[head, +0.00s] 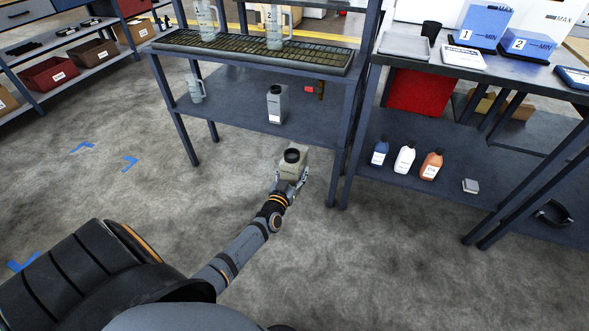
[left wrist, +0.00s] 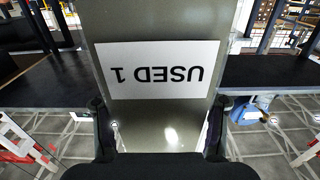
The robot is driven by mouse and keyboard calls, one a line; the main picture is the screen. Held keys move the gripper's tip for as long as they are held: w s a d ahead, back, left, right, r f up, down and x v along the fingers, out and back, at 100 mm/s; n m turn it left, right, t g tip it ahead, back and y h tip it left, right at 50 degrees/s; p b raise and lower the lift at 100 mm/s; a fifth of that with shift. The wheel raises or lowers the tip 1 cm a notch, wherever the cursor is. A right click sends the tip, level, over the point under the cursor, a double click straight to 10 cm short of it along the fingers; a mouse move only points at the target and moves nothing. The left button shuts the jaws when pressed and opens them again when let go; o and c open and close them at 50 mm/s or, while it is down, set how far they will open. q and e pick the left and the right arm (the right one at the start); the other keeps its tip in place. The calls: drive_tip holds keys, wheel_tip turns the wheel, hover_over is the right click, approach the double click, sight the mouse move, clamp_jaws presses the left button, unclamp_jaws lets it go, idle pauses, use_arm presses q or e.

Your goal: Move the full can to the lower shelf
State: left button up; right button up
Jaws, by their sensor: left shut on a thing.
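My left gripper (head: 291,184) is shut on a beige-grey can (head: 292,163) with a black cap. It holds the can in front of the trolley's lower shelf (head: 238,117), clear of the floor. In the left wrist view the can (left wrist: 160,125) fills the middle, and its white label reads "USED 1" upside down. The fingers lie on both sides of the can. A second grey can (head: 276,106) with a dark cap and a white label stands on the lower shelf, behind the held can. My right gripper is not in view.
A clear jug (head: 195,90) stands at the lower shelf's left. More jugs stand on the upper grate (head: 250,47). A small red item (head: 309,89) is near the right post. Beside the trolley, a bench (head: 475,65) has several bottles below. The lower shelf's middle-left is clear.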

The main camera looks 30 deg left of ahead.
use_arm(q)
drive_tip(key=p+v, duration=0.5)
drive_tip(key=v, duration=0.9)
drive_tip(key=shift+s+r, duration=0.15)
drive_tip(key=shift+s, duration=0.05)
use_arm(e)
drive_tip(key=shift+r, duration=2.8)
